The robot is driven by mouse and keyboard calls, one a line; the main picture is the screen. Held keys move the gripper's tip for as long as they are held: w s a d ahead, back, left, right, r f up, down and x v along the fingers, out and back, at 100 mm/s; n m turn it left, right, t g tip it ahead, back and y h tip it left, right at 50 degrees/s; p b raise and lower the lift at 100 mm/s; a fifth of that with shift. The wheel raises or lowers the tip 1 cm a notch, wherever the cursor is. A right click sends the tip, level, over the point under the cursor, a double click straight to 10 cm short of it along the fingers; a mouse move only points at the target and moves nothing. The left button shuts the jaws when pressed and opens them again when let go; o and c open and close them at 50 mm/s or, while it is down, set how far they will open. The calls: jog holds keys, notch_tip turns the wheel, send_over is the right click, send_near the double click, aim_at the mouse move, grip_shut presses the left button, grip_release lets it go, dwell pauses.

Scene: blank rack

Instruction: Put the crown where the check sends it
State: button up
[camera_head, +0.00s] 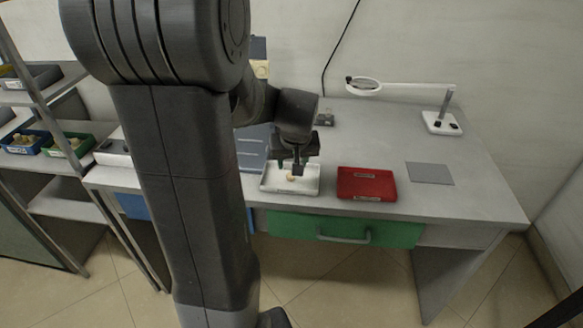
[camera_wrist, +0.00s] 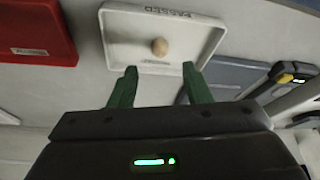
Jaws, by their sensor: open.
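The crown (camera_wrist: 160,47) is a small tan lump lying in the white tray (camera_wrist: 118,40), whose far wall reads "PASSED" in the wrist view. In the head view the crown (camera_head: 292,178) shows in the white tray (camera_head: 312,187) on the bench, just below my gripper (camera_head: 298,170). My gripper's green fingers (camera_wrist: 160,82) are apart in the wrist view, with nothing between them. The crown is beyond the fingertips, and they do not touch it. The red tray (camera_head: 367,184) stands to the right of the white tray in the head view and looks empty.
The grey bench (camera_head: 470,200) has a flat grey pad (camera_head: 429,173) at right and a white magnifier lamp (camera_head: 440,122) at the back right. A green drawer (camera_head: 345,230) is below. A rack with small bins (camera_head: 68,146) stands at left.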

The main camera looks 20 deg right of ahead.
aim_at(291, 177)
jog(key=v, duration=0.5)
jog(key=shift+s+r, duration=0.1)
jog(key=shift+r, duration=0.2)
jog(key=shift+f, duration=0.15)
jog(key=b+x, duration=0.1)
jog(key=x, duration=1.1)
jog(key=shift+r, duration=1.15)
jog(key=shift+f, duration=0.1)
